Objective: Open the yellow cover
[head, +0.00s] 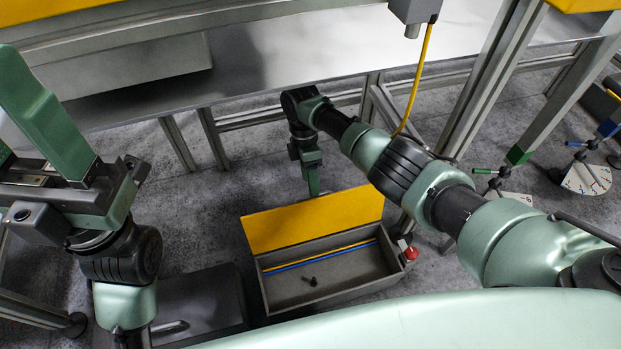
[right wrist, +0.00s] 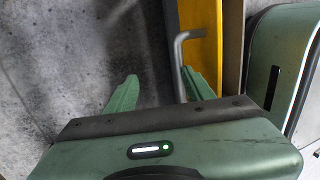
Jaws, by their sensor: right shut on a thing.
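The yellow cover (head: 305,222) stands raised along the far edge of a grey box (head: 350,293) on the floor, so the inside of the box shows. In the right wrist view, the cover (right wrist: 201,32) carries a bent metal handle (right wrist: 178,55) reaching to between the fingers. My right gripper (head: 313,188) points down behind the cover in the head view, its tips partly hidden. It is shut on the handle, seen again in the right wrist view (right wrist: 160,92). My left gripper (head: 45,115) is at the far left, away from the box; its jaw gap is unclear.
A red piece (head: 410,253) is at the box's right end. A metal table (head: 280,50) stands behind, with legs near my right arm.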

